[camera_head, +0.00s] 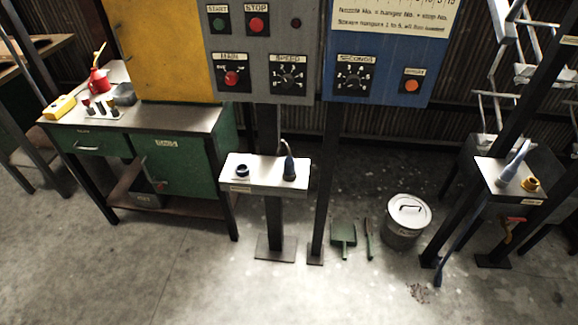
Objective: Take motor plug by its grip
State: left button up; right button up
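Two plug-like pieces are in view, and I cannot tell from their labels which is the motor plug. A dark blue plug (290,168) stands upright on the white-topped middle stand (262,185), with a thin curved piece at its top. A dark round socket-like ring (242,171) sits to its left on the same stand. A pale blue tapered plug (513,163) leans to the right on the right stand (490,170), beside a yellow ring-shaped piece (531,184). Neither of my grippers is in view.
A grey control panel (262,85) and a blue one (385,88) hang behind the middle stand. A green workbench (180,165) stands at left. A lidded bucket (405,222), a green dustpan (343,235) and a brush are on the floor.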

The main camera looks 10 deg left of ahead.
aim_at(289, 161)
jog(key=i+j+z, duration=0.1)
jog(key=j, duration=0.25)
jog(key=i+j+z, duration=0.1)
jog(key=j, duration=0.25)
jog(key=i+j+z, duration=0.25)
jog(key=j, duration=0.45)
jog(key=i, duration=0.1)
